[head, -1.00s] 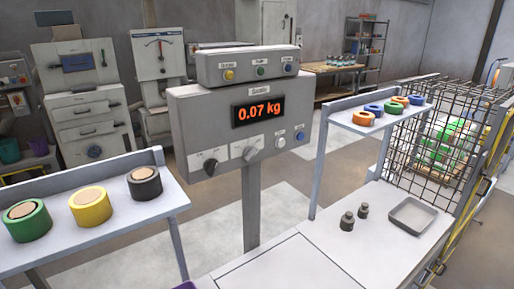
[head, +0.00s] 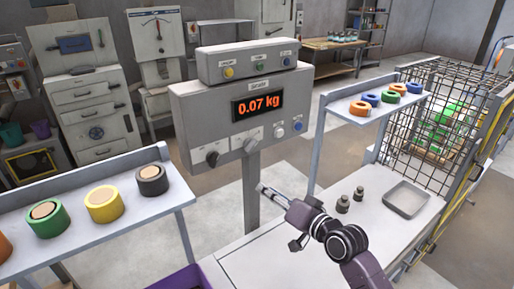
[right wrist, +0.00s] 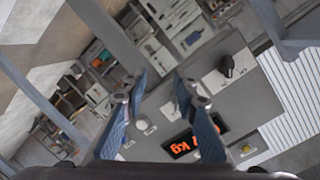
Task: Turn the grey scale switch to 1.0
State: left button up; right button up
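The grey scale switch (head: 250,145) is a pale knob on a white plate on the front of the scale box (head: 190,115), below the display (head: 258,108), which reads 0.07 kg. A black knob (head: 212,158) is to its left; it also shows in the right wrist view (right wrist: 226,66). My right gripper (head: 274,197) is below and to the right of the switch, in front of the post, apart from the box. In the right wrist view its two blue fingers (right wrist: 160,88) are spread and empty, and the right finger hides part of the panel. My left gripper is out of view.
Two round buttons (head: 288,130) sit right of the switch, and a smaller button box (head: 245,61) is on top. Shelves with tape rolls (head: 104,204) stand left and right (head: 360,107). Weights (head: 343,204) and a tray (head: 406,199) are on the table below.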

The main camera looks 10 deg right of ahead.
jog(key=m+t, duration=0.2)
send_near(253, 148)
jog(key=shift+y, duration=0.3)
jog(key=shift+p+x, duration=1.1)
jog(key=shift+x, duration=2.9)
jog(key=shift+w+d+f, duration=0.1)
jog(key=shift+d, duration=0.05)
jog(key=shift+c, duration=0.4)
grip_shut()
